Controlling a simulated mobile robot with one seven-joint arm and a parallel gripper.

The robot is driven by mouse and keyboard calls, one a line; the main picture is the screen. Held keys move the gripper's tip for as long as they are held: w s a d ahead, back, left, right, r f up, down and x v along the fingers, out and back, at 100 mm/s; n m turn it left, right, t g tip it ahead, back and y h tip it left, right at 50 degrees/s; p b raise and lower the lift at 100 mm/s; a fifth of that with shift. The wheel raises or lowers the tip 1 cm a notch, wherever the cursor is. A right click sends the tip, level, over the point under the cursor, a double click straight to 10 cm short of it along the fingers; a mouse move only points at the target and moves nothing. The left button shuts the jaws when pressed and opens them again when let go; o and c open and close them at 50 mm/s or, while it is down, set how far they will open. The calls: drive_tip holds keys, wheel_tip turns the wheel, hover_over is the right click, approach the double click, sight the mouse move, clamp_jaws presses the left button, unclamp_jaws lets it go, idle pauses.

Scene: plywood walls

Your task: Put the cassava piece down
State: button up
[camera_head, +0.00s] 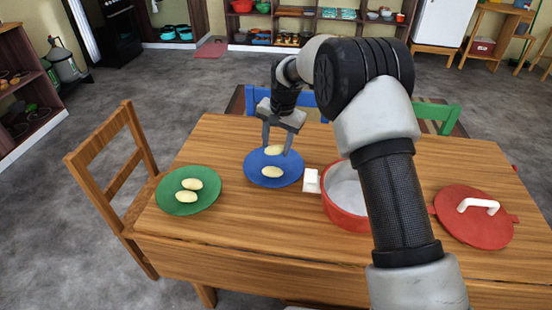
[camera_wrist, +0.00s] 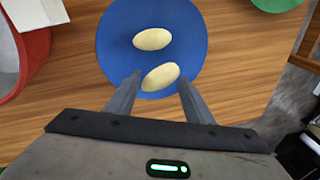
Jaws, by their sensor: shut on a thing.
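My gripper (camera_head: 277,150) reaches down over the blue plate (camera_head: 256,165), its fingers on either side of a pale oval cassava piece (camera_head: 274,150). In the wrist view this held piece (camera_wrist: 160,76) lies tilted between the fingertips (camera_wrist: 160,77), over the plate's near edge (camera_wrist: 115,55). I cannot tell whether it touches the plate. A second cassava piece (camera_head: 272,172) lies on the blue plate, apart from the fingers. It also shows in the wrist view (camera_wrist: 152,39).
A green plate (camera_head: 167,191) with two cassava pieces stands at the table's left. A red pot (camera_head: 345,212) stands right of the blue plate, partly hidden by my arm. A red lid (camera_head: 470,230) lies farther right. Chairs surround the wooden table (camera_head: 225,245).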

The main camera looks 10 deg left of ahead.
drive_tip(key=shift+f+b, duration=0.35)
drive_tip(key=shift+f, duration=1.95)
drive_tip(key=shift+f, duration=0.15)
drive_tip(key=o, duration=1)
